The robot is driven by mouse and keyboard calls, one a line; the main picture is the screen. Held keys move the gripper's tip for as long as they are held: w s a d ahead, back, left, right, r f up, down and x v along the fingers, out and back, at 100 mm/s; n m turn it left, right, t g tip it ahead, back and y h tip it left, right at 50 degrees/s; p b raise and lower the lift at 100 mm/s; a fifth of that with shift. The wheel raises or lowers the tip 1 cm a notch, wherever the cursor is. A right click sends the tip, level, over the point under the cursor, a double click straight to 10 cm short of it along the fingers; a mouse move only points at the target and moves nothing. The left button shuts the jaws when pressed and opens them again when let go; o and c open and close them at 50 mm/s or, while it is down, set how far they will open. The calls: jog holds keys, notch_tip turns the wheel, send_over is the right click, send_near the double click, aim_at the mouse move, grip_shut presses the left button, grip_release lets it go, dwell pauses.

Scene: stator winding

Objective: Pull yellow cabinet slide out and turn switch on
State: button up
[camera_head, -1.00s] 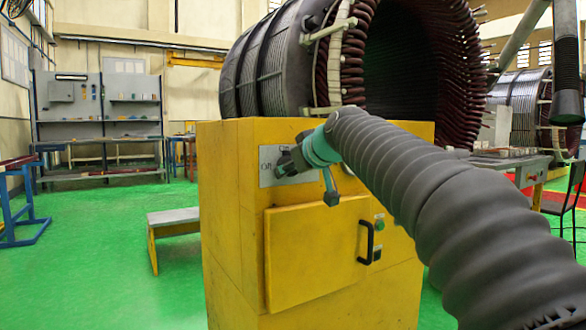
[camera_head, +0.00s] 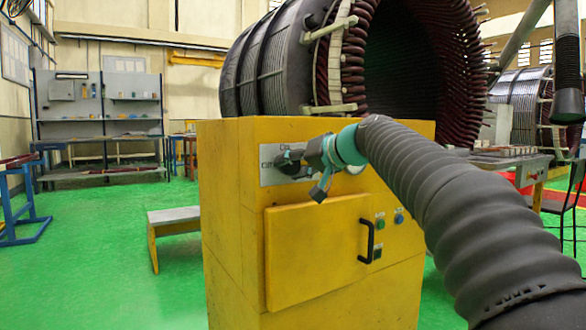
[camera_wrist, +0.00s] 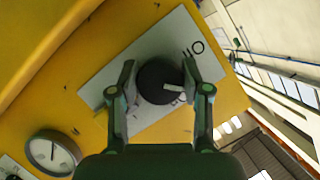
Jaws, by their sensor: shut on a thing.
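The yellow cabinet (camera_head: 228,220) stands in the middle of the head view. Its yellow front panel (camera_head: 312,255) has a black handle (camera_head: 367,241) at its right. The panel stands a little proud of the cabinet face; how far out it is, I cannot tell. Above it is a pale switch plate (camera_head: 267,175) with a round black switch knob (camera_wrist: 152,84) that has a white mark. My gripper (camera_wrist: 163,84) is shut on the knob, one finger on each side. In the head view my gripper (camera_head: 292,162) partly covers the knob and plate.
A large wound stator (camera_head: 270,65) sits on top of the cabinet. Green and blue buttons (camera_head: 399,217) are right of the panel. A round gauge (camera_wrist: 52,153) shows in the wrist view.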

jog(key=m+y+b, duration=0.1)
jog(key=m, duration=0.2)
jog(key=shift+f+y, duration=0.1)
jog(key=shift+y, duration=0.3)
jog(key=shift+m+y+b, duration=0.6)
jog(key=shift+m+y, duration=0.2)
jog(key=shift+m, duration=0.9)
jog(key=o, duration=1.2)
jog(key=shift+c, duration=0.2)
jog(key=v, duration=1.2)
jog(key=shift+w+d, duration=0.15)
jog(key=shift+w, duration=0.05)
